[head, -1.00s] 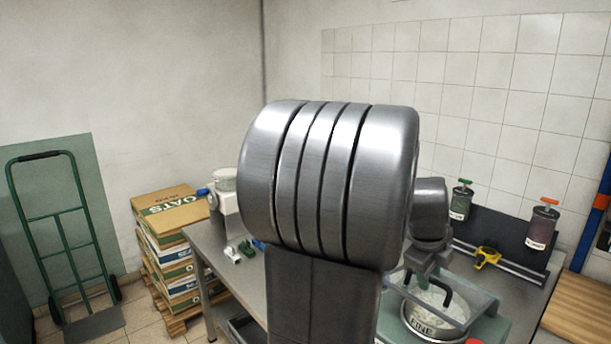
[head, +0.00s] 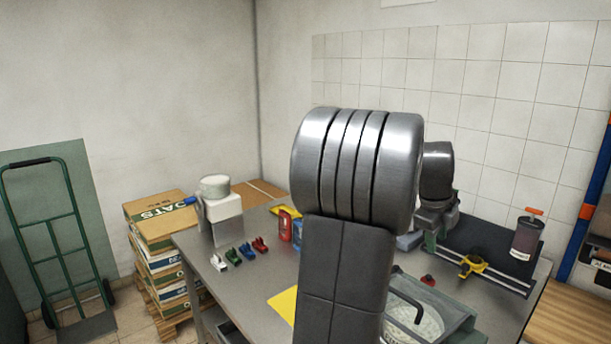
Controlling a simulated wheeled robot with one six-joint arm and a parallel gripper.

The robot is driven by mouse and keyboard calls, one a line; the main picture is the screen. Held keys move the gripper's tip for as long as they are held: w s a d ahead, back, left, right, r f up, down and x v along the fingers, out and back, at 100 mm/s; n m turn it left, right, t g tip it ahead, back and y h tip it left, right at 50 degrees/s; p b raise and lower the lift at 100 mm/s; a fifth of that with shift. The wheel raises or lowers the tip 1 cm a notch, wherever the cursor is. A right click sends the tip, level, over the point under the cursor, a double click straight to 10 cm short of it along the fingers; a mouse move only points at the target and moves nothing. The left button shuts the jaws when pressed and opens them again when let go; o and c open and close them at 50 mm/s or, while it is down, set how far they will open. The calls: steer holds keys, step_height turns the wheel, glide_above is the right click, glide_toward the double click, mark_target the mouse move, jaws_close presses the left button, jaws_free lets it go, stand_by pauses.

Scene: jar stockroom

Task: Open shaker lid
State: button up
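The shaker stands at the bottom right of the head view, cut off by the lower edge. Its clear, green-tinted lid (head: 448,304) lies over a round pale sieve (head: 428,326), and a black bent handle (head: 404,306) shows at its left. I cannot tell whether the lid is fully down. My gripper (head: 430,242) is above and behind the lid, apart from it in the picture. Its fingers are small and partly hidden by my arm. A greenish patch shows at the fingers; I cannot tell whether they hold anything.
A jar with an orange top (head: 527,236) stands at the right by a dark rack, near a yellow clamp (head: 473,266). Small colored clamps (head: 246,251), a yellow sheet (head: 284,304) and a white device (head: 222,214) are on the bench (head: 250,285). Stacked boxes (head: 160,225) stand at the left.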

steer(key=w+d+g+y, duration=0.3)
steer(key=w+d, duration=0.2)
steer(key=d, duration=0.1)
steer(key=shift+w+d+y+p, duration=0.4)
stand_by(0.4)
steer(key=shift+r, duration=0.1)
stand_by(0.4)
